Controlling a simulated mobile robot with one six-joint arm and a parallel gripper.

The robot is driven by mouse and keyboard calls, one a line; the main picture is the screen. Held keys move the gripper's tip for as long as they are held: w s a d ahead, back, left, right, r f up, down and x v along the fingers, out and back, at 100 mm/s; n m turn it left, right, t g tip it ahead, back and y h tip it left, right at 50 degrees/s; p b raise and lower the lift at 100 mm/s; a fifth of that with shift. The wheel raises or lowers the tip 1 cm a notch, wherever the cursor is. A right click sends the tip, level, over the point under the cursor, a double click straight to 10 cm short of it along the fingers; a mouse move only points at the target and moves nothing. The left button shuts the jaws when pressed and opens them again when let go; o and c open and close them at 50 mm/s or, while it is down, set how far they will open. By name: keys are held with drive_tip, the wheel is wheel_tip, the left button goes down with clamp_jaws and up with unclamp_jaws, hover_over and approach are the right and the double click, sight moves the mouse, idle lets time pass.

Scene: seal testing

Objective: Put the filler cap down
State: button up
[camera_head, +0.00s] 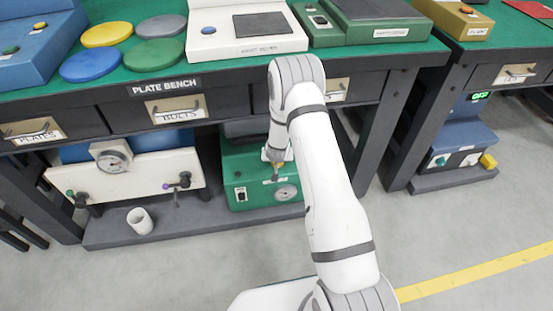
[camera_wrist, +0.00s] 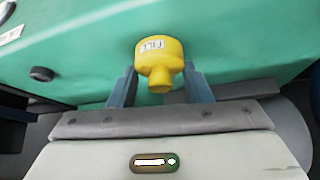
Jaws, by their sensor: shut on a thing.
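The filler cap (camera_wrist: 158,52) is yellow with a white FILL label, and it shows in the wrist view between my gripper's two blue-grey fingers. My gripper (camera_wrist: 160,84) is shut on the cap's narrower lower part. The green surface of a machine (camera_wrist: 85,65) fills the background behind the cap; I cannot tell whether the cap touches it. In the head view my gripper (camera_head: 277,172) is low, in front of the green machine (camera_head: 240,172) under the bench. The cap is too small and too covered to make out clearly there.
The plate bench (camera_head: 230,75) stands above, with drawers and a table leg close to my arm. A white panel with a gauge (camera_head: 128,172) and a white cup (camera_head: 140,220) are on the lower shelf at left. A blue unit (camera_head: 460,150) stands at right. The floor in front is clear.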

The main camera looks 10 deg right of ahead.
drive_tip(key=shift+f, duration=0.2)
drive_tip(key=o, duration=1)
drive_tip(key=shift+r, duration=0.1)
